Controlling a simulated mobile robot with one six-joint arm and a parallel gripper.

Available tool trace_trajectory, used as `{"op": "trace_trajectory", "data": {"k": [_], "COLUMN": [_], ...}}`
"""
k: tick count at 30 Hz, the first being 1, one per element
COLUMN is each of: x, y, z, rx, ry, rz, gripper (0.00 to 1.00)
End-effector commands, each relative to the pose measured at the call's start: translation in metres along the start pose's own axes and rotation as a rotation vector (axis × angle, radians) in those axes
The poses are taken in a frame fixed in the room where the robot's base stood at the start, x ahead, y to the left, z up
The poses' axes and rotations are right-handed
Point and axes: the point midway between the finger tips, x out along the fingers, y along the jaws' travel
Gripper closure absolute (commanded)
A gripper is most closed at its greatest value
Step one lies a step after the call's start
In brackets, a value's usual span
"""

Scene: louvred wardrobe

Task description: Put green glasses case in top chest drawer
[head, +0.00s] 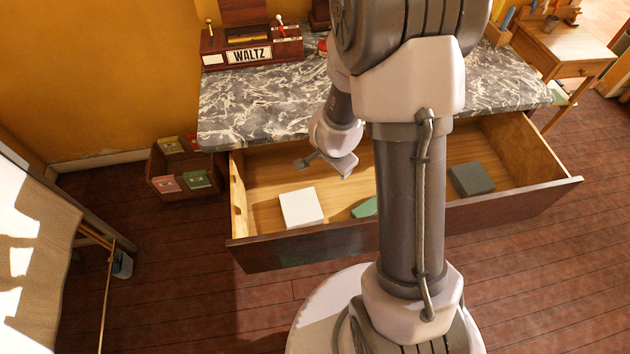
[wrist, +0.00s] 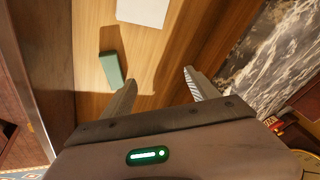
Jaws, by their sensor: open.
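The green glasses case (head: 365,208) lies on the floor of the open top drawer (head: 300,243), near its front wall and partly hidden by my arm in the head view. In the wrist view the green case (wrist: 111,70) lies on the wooden drawer floor beyond one of my fingertips, apart from it. My gripper (head: 328,165) is over the drawer, behind the case. In the wrist view my gripper (wrist: 160,82) is open with nothing between its fingers.
A white box (head: 301,208) and a dark grey box (head: 471,179) also lie in the drawer. The marble top (head: 260,105) overhangs behind, bearing a WALTZ box (head: 250,52). A crate (head: 184,168) stands on the floor at left.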

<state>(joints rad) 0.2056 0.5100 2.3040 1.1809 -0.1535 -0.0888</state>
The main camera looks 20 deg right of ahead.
Motion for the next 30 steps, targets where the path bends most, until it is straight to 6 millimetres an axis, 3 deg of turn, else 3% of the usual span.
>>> {"op": "trace_trajectory", "data": {"k": [1,3,4,6,9,10,13,16,23,28,30], "x": [-0.051,-0.125,-0.157,-0.225,-0.29,-0.302,-0.324,-0.331,-0.331,-0.298,-0.296], "y": [-0.038,-0.069,-0.073,-0.065,-0.024,-0.01,0.026,0.043,0.046,0.055,0.055], "z": [0.008,0.033,0.046,0.074,0.103,0.108,0.115,0.116,0.116,0.127,0.127], "rx": [-0.071,-0.204,-0.268,-0.424,-0.609,-0.65,-0.736,-0.766,-0.77,-0.77,-0.77], "ry": [-0.037,-0.107,-0.134,-0.176,-0.19,-0.187,-0.165,-0.151,-0.15,-0.149,-0.149], "rz": [-0.13,-0.277,-0.327,-0.405,-0.433,-0.428,-0.402,-0.383,-0.377,-0.378,-0.378], "gripper": [0.32,0.32,0.32,0.32,0.32,0.32,0.32,0.32,0.32,0.32,0.32]}}
